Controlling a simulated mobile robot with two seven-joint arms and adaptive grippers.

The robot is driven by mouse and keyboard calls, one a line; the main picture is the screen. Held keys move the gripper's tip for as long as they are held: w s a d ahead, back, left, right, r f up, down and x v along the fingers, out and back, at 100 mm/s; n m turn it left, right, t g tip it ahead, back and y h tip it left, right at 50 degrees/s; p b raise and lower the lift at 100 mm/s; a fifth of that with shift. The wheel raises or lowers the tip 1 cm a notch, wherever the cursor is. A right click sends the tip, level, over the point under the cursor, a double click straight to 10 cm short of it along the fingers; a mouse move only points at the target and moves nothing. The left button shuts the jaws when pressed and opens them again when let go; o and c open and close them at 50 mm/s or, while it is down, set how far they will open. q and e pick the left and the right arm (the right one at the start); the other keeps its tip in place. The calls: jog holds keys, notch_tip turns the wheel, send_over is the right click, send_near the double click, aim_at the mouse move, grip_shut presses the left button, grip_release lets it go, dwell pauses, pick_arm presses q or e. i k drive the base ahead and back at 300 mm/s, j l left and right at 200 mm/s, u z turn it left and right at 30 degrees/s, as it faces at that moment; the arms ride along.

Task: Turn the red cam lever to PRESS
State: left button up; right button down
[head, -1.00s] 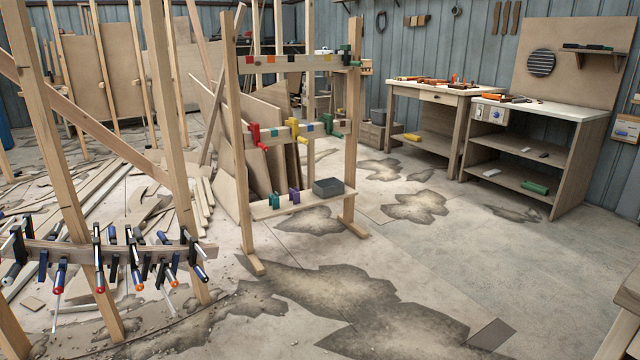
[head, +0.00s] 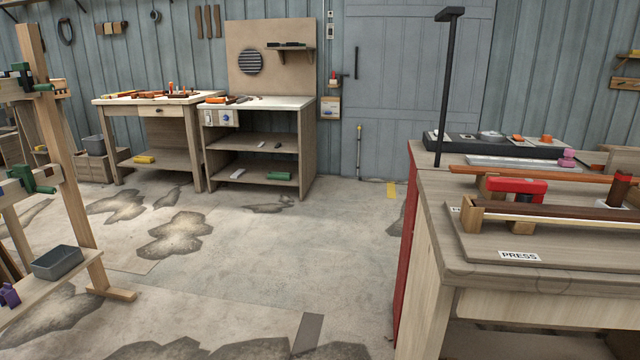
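On the wooden bench at the right of the head view, a thick red piece (head: 518,187) that looks like the cam lever lies roughly level on a wooden fixture (head: 490,212). A white label reading PRESS (head: 519,256) is on the board in front of it, apart from the lever. A second small label (head: 455,210) at the left of the fixture is too small to read. A dark block with a red top (head: 615,190) stands farther right on the fixture. Neither of my grippers is in view.
A clamp rack (head: 60,160) stands at the left. Two workbenches (head: 255,104) stand by the back wall. The stained concrete floor between is open.

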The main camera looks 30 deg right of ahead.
aim_at(496, 184)
jog(key=i+j+z, duration=0.2)
jog(key=z, duration=0.2)
jog(key=i+j+z, duration=0.15)
jog(key=z, duration=0.3)
jog(key=i+j+z, duration=0.1)
jog(key=j+z, duration=0.3)
jog(key=i+j+z, duration=0.1)
jog(key=j+z, duration=1.05)
jog(key=j, duration=0.25)
jog(key=k+j+z, duration=0.15)
jog(key=j, duration=0.3)
